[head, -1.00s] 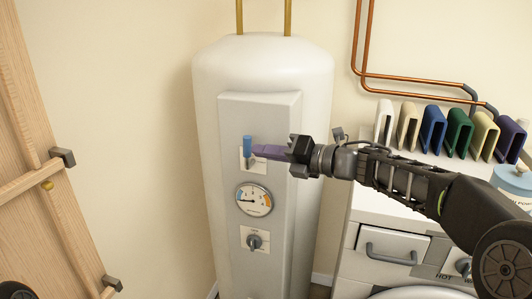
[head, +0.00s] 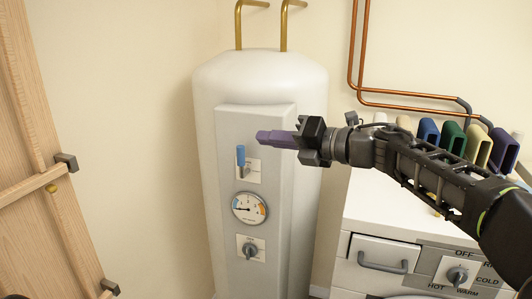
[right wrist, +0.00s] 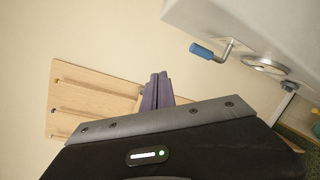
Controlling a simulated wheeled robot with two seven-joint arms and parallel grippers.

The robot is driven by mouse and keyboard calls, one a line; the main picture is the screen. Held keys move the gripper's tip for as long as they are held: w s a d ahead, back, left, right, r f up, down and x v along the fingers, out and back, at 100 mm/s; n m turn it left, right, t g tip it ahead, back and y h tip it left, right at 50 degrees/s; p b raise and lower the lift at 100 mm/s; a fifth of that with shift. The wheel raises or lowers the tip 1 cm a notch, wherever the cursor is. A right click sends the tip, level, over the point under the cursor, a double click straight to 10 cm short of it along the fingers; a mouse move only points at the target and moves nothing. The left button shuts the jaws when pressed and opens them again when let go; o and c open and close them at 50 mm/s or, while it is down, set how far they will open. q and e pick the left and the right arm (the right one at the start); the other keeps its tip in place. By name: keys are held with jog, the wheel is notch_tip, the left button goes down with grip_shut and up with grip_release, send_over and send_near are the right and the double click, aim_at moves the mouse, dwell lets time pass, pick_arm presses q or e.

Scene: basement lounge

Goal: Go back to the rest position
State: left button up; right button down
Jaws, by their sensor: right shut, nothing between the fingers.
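My right gripper (head: 276,139) has purple fingers and is shut and empty. In the head view it is in front of the upper right part of the grey panel (head: 270,120) on a white water tank (head: 240,80). Its tips are a little above and right of a blue-handled lever (head: 241,156). In the right wrist view the closed fingers (right wrist: 157,90) stand apart from the lever (right wrist: 203,51), which is up and to the right. My left gripper is not in view.
A gauge (head: 249,208) and a knob (head: 250,249) sit below the lever. A washer (head: 370,215) with several coloured holders (head: 478,148) on top lies under my right arm. A wooden door (head: 40,150) is at left. Pale wall lies between door and tank.

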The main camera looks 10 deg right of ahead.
jog(key=shift+r, duration=0.35)
jog(key=shift+s, duration=0.1)
